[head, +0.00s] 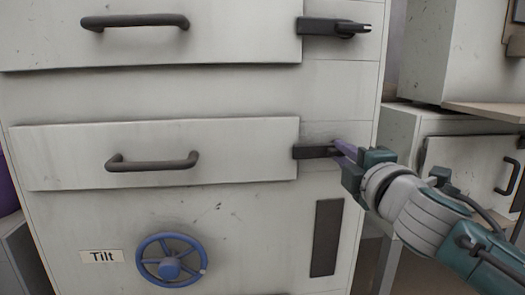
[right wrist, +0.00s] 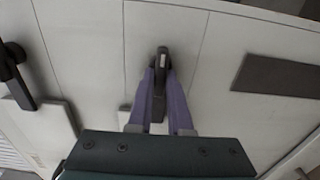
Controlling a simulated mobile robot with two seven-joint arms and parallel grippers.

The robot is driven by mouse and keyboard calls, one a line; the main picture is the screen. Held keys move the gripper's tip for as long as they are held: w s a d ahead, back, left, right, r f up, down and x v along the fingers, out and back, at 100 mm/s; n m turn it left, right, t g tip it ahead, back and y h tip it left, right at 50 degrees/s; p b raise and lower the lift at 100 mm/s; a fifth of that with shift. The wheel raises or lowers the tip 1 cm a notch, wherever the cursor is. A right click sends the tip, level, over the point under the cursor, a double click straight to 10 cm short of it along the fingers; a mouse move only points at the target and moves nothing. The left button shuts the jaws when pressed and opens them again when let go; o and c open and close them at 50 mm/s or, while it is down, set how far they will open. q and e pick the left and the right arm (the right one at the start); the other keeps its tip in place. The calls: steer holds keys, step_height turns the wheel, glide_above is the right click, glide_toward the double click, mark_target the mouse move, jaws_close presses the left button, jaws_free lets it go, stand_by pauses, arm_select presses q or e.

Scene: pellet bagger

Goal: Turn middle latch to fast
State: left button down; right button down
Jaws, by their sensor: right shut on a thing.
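A dark latch (head: 316,152) sits at the right end of the lower door panel (head: 240,155) on the grey cabinet. It points sideways, its left end over the panel edge. My right gripper (head: 343,150) comes in from the right and is shut on this latch, its purple fingers around the outer end. In the right wrist view the latch (right wrist: 162,62) stands between the two fingers (right wrist: 161,98). Part of it is hidden by the fingers. My left gripper is not in view.
A second dark latch (head: 333,27) lies sideways at the upper door panel (head: 230,45). Below are a blue handwheel (head: 171,260), a "Tilt" label (head: 102,256) and a dark plate (head: 326,237). Another cabinet with a handle (head: 507,176) and a wooden shelf edge (head: 490,110) stand at right.

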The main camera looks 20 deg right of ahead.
steer(key=c, duration=0.8)
jaws_free()
steer(key=shift+c, duration=0.2)
steer(key=shift+s, duration=0.1)
steer(key=p+v, duration=0.2)
steer(key=v, duration=0.7)
steer(key=shift+s, duration=0.4)
